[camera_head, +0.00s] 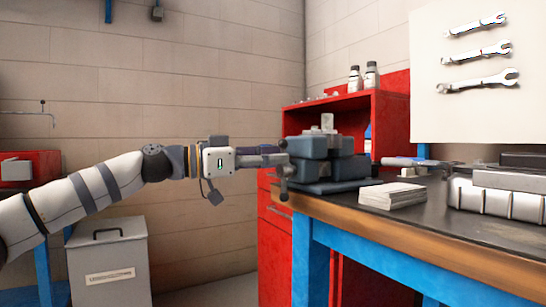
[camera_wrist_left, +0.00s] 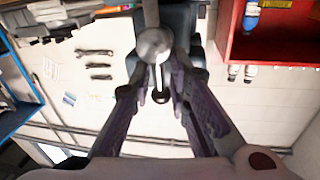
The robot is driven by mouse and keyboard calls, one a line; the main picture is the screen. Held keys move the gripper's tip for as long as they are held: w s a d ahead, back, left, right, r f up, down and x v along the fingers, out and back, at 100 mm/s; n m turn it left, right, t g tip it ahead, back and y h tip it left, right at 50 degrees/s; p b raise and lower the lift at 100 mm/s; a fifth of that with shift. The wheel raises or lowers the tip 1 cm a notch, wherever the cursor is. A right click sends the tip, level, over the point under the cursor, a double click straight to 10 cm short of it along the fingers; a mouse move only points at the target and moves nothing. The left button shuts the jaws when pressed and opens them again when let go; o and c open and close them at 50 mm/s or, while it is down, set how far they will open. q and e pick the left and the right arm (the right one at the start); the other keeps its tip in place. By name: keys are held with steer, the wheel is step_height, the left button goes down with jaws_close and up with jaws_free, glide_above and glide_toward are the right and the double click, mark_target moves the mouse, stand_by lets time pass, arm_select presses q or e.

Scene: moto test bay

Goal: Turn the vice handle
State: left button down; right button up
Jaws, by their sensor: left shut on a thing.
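The dark grey vice (camera_head: 318,148) is mounted on the corner of the workbench. Its handle (camera_head: 283,186) hangs close to vertical on the vice's left side, in front of the bench edge. My left gripper (camera_head: 280,160) reaches in from the left and is shut on the handle near its middle. In the left wrist view the metal handle (camera_wrist_left: 160,97) shows between the two fingers of my left gripper (camera_wrist_left: 157,72), with a round metal boss (camera_wrist_left: 154,45) close to the fingertips. The fingers hide part of the handle. My right gripper is out of view.
The workbench (camera_head: 405,225) has a wooden edge and blue legs. White papers (camera_head: 391,195) and a silver case (camera_head: 497,199) lie on it. A red shelf (camera_head: 390,118) stands behind the vice. A grey bin (camera_head: 110,262) stands on the floor below my left arm.

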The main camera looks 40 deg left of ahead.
arm_select(q)
steer(key=shift+d+f+m+g, duration=0.2)
steer(key=shift+f+m+g, duration=0.1)
steer(key=shift+f, duration=0.25)
steer(key=shift+d+f+m+g, duration=0.2)
steer(key=shift+f+m, duration=0.1)
steer(key=shift+f, duration=0.25)
stand_by(0.5)
steer(key=c, duration=1.4)
jaws_free()
steer(key=shift+s+r, duration=0.15)
steer(key=shift+s, duration=0.15)
steer(key=shift+o, duration=0.2)
steer(key=shift+w+a, duration=0.15)
steer(key=shift+a, duration=0.05)
steer(key=shift+r, duration=0.15)
steer(key=v, duration=1.2)
steer(key=shift+f, duration=0.25)
